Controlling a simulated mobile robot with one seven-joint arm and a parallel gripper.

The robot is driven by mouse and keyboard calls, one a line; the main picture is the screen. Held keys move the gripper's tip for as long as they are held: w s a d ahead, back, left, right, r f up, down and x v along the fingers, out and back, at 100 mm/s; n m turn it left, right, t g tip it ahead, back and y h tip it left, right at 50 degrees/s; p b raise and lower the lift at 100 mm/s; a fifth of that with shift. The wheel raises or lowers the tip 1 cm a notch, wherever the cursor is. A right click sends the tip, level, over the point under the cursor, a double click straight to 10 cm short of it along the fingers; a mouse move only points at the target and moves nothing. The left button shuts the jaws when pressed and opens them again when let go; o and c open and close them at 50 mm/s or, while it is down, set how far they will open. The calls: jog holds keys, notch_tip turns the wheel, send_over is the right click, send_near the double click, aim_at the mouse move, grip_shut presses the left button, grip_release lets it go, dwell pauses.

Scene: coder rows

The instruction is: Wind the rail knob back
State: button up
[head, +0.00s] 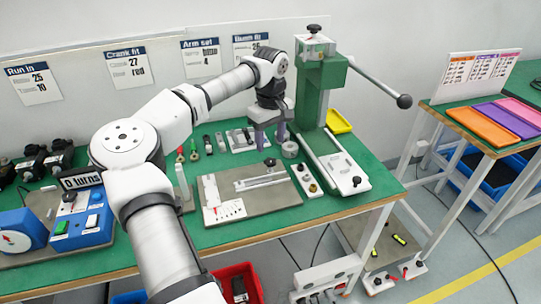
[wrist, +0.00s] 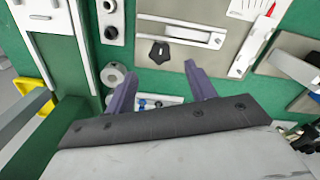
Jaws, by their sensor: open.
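The rail knob is a small black lobed knob (head: 270,162) at the far end of a pale slotted rail (head: 259,182) on a grey plate (head: 235,206). In the wrist view the knob (wrist: 158,52) lies just beyond my fingertips, beside the rail (wrist: 190,35). My gripper (head: 268,140) is open and points down behind the plate, with two purple fingers apart. In the wrist view the gap between the fingers (wrist: 160,78) is empty of any held thing, and the knob appears ahead of it, apart from both fingers.
A green press (head: 318,90) with a long ball-ended lever (head: 403,101) stands right of my gripper. A white card with a red pointer (head: 210,195) is on the plate's left. A display reading "0 turns" (head: 82,180) stands left. Small parts and a grey roll (head: 290,149) lie close by.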

notch_tip(320, 180, up, 6)
jog(key=shift+d, duration=0.1)
dwell(0.4)
